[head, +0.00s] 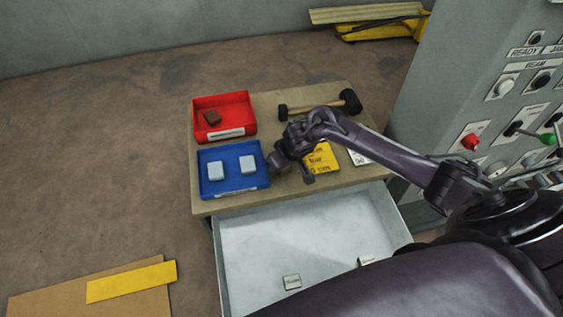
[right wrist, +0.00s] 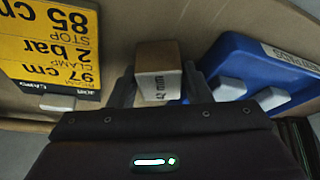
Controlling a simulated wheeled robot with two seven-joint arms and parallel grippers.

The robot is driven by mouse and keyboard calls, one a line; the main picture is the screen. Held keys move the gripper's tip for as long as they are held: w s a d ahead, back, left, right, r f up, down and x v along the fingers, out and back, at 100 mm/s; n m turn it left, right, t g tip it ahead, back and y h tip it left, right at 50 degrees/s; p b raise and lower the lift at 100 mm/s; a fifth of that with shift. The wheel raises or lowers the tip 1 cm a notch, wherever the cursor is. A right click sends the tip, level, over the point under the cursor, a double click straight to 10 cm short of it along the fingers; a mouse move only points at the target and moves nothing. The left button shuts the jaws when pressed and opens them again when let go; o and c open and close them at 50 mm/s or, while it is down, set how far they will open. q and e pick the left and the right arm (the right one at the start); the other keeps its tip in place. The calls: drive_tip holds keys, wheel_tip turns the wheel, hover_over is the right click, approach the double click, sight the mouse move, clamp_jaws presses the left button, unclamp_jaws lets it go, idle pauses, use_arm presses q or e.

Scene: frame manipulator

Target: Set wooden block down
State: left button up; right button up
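A wooden block (right wrist: 158,78) marked "42 mm" sits between the two fingers of my right gripper (right wrist: 158,88) in the right wrist view. The fingers touch its sides, so the gripper is shut on it. In the head view my right gripper (head: 290,165) is over the tabletop between the blue tray (head: 232,190) and the yellow sign (head: 320,161). The block is hidden or too small to make out there. I cannot tell whether its underside touches the table (head: 275,103). My left gripper is not in view.
The blue tray holds two pale blocks. A mallet (head: 320,105) lies at the back. An open drawer (head: 290,235) in front holds small labelled pieces. A control panel (head: 490,90) stands at right.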

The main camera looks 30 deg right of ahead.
drive_tip(key=shift+r, duration=0.25)
drive_tip(key=p+v, duration=0.1)
drive_tip(key=v, duration=1.1)
drive_tip(key=shift+p, duration=0.3)
drive_tip(key=shift+f, duration=0.1)
